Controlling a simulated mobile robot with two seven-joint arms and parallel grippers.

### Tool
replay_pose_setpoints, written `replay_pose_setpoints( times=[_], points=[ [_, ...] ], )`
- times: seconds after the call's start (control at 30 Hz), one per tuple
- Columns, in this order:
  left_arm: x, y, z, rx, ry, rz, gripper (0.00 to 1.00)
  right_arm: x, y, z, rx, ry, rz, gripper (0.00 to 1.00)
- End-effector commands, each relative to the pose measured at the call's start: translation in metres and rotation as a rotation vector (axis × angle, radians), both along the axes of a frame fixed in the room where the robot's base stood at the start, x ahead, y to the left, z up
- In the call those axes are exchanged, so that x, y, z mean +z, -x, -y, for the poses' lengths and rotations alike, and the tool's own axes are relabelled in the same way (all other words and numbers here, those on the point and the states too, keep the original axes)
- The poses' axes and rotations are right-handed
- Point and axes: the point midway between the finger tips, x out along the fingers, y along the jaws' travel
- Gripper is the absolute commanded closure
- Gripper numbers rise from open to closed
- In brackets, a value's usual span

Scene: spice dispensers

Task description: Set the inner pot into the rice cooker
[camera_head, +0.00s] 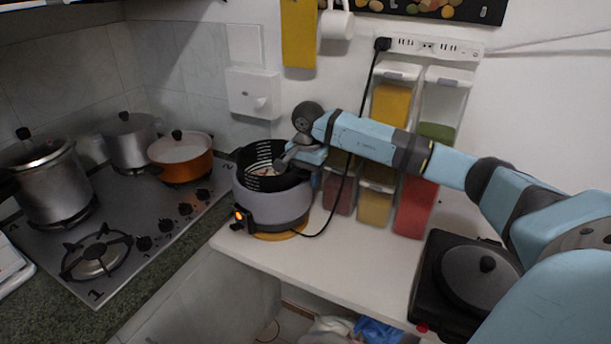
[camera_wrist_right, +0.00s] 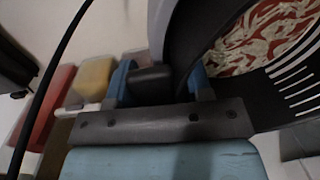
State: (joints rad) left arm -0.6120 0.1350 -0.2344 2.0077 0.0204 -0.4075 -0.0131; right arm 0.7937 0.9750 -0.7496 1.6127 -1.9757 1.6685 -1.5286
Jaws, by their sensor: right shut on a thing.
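The grey rice cooker (camera_head: 273,207) stands on the white counter, with an orange light on its front. The dark inner pot (camera_head: 246,158) is at the cooker's mouth, its rim above the cooker's rim. I cannot tell how deep it sits. White slots show on its inner wall, and red and pale contents show in the right wrist view (camera_wrist_right: 258,42). My right gripper (camera_head: 297,163) is at the pot's right side. In the right wrist view its blue fingers (camera_wrist_right: 160,82) are shut on a dark part of the pot. My left gripper is out of view.
Spice dispensers (camera_head: 376,203) stand right behind the cooker. A black cable (camera_head: 348,172) hangs in front of them from the power strip (camera_head: 432,47). A stove (camera_head: 120,215) with several pots is at left. A black hotplate with a lidded pan (camera_head: 478,275) is at right.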

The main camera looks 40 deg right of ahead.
Motion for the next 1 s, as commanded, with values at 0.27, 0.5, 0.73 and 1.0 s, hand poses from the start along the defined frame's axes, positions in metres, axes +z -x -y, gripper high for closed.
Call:
replay_pose_setpoints(
  times=[0.27,0.5,0.73,1.0],
  points=[
    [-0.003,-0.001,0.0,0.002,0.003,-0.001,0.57,-0.004,-0.001,0.0,-0.001,-0.001,0.006,1.0],
    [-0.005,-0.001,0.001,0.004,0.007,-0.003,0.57,-0.009,-0.001,0.0,-0.001,-0.001,0.006,1.0],
    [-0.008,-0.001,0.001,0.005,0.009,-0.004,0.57,-0.014,-0.001,0.0,0.0,-0.001,0.006,1.0],
    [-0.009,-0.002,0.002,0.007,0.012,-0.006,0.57,-0.018,-0.001,0.0,0.0,-0.001,0.005,1.0]
  ],
)
